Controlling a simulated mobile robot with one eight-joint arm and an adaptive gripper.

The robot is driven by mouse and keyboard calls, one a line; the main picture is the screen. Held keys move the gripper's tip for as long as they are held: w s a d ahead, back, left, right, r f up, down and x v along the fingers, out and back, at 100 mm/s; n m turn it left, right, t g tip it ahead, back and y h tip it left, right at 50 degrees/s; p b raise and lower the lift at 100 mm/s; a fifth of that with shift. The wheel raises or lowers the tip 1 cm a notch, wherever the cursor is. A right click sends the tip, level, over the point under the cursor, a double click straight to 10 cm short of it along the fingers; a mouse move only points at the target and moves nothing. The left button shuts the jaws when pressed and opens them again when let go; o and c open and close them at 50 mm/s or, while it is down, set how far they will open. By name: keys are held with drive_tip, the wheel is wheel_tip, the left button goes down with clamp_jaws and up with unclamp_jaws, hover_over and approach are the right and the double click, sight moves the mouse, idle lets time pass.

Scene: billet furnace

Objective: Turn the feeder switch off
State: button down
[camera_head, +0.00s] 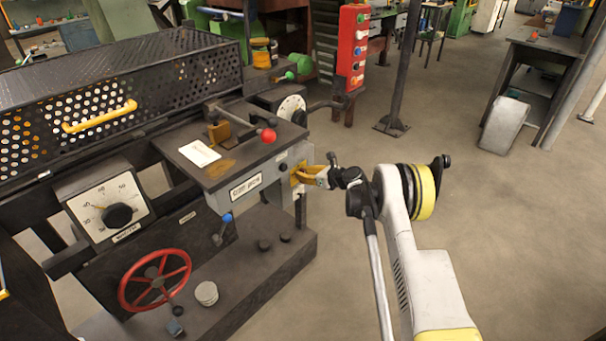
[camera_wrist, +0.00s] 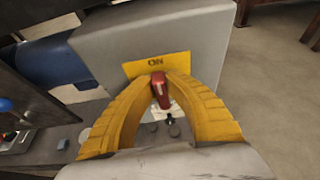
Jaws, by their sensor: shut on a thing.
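The feeder switch shows in the wrist view as a red lever (camera_wrist: 161,92) in front of a yellow plate (camera_wrist: 157,64) marked ON. The plate is on the side of a grey box (camera_wrist: 140,38). My gripper (camera_wrist: 162,80) has its two yellow fingers closed around the red lever, one on each side, with the tips near the plate. In the head view my gripper (camera_head: 306,175) is at the right side of the grey box, which is below the machine's table top. There the fingers hide the lever.
A red ball knob (camera_head: 269,136) and a white sheet (camera_head: 199,153) are on top of the machine table. A dial box (camera_head: 108,200) and a red handwheel (camera_head: 155,280) are at left. A red button panel (camera_head: 354,45) stands behind.

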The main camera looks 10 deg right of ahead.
drive_tip(key=shift+a+n, duration=0.1)
drive_tip(key=shift+n, duration=0.2)
drive_tip(key=shift+s+a+f+n+t+h, duration=0.2)
drive_tip(key=shift+n+t+h, duration=0.5)
drive_tip(key=shift+n, duration=0.75)
drive_tip(key=shift+s+a+f+n+t+h, duration=0.15)
drive_tip(key=shift+n+t+h, duration=0.55)
drive_tip(key=shift+n, duration=0.8)
drive_tip(key=shift+s+a+f+n+t+h, duration=0.15)
drive_tip(key=shift+n+t+h, duration=0.35)
drive_tip(key=shift+n+t, duration=0.7)
drive_tip(key=shift+w+n, duration=0.1)
drive_tip(key=shift+n, duration=0.35)
drive_tip(key=c, duration=1.4)
unclamp_jaws()
